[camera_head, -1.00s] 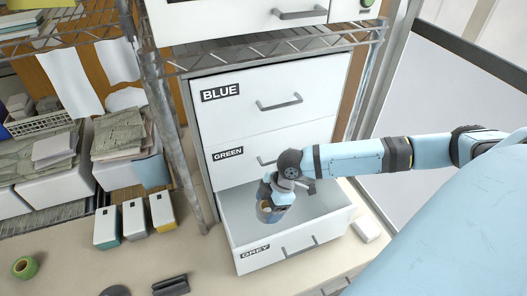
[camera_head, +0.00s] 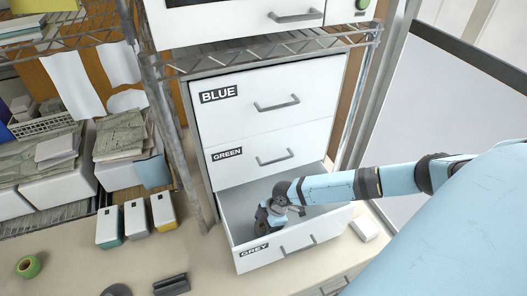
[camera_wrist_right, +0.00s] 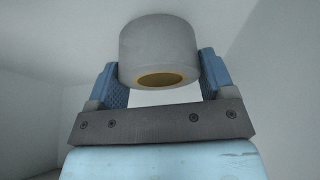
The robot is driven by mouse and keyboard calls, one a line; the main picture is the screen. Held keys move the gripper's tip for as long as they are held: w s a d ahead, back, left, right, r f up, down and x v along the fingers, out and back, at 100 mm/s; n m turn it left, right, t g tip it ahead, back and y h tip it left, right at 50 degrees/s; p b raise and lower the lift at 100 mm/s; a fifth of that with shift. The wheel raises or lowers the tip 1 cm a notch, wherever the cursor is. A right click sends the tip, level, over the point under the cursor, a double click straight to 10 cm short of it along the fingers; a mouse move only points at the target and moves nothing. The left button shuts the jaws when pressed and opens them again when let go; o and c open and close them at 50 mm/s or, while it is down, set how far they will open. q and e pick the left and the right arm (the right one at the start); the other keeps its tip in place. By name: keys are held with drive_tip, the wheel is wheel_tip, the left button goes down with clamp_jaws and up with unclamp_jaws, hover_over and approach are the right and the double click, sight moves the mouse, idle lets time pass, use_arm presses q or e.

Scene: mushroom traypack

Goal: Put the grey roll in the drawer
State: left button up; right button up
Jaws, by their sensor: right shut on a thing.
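The grey roll (camera_wrist_right: 158,50) shows in the right wrist view, with a yellow-brown core, between the two blue fingers. My right gripper (camera_wrist_right: 160,80) is shut on it. In the head view my right gripper (camera_head: 264,222) is down inside the open drawer labelled GREY (camera_head: 285,256), near its left side. The roll is mostly hidden there by the gripper. In the wrist view the pale drawer walls surround the roll; I cannot tell whether it touches the drawer floor. My left gripper is not in view.
Closed drawers labelled BLUE (camera_head: 270,125) and GREEN (camera_head: 245,165) stand above the open one. A green tape roll (camera_head: 28,266), a black stapler-like item (camera_head: 171,285) and several small boxes (camera_head: 136,218) sit on the counter at left. A white block (camera_head: 364,228) lies right of the drawer.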

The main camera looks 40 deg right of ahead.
drive_tip(key=shift+w+d+f+p, duration=0.15)
drive_tip(key=shift+w+f, duration=0.05)
drive_tip(key=shift+w, duration=0.2)
drive_tip(key=shift+w+d+f+p, duration=0.1)
drive_tip(key=shift+w+f+p, duration=0.05)
drive_tip(key=shift+w, duration=0.25)
drive_tip(key=shift+f, duration=0.25)
drive_tip(key=shift+f, duration=0.25)
drive_tip(key=o, duration=0.9)
drive_tip(key=shift+r, duration=0.1)
drive_tip(key=shift+d+r, duration=0.1)
drive_tip(key=shift+r, duration=0.2)
drive_tip(key=b+v, duration=0.1)
drive_tip(key=v, duration=0.6)
drive_tip(key=shift+r, duration=0.15)
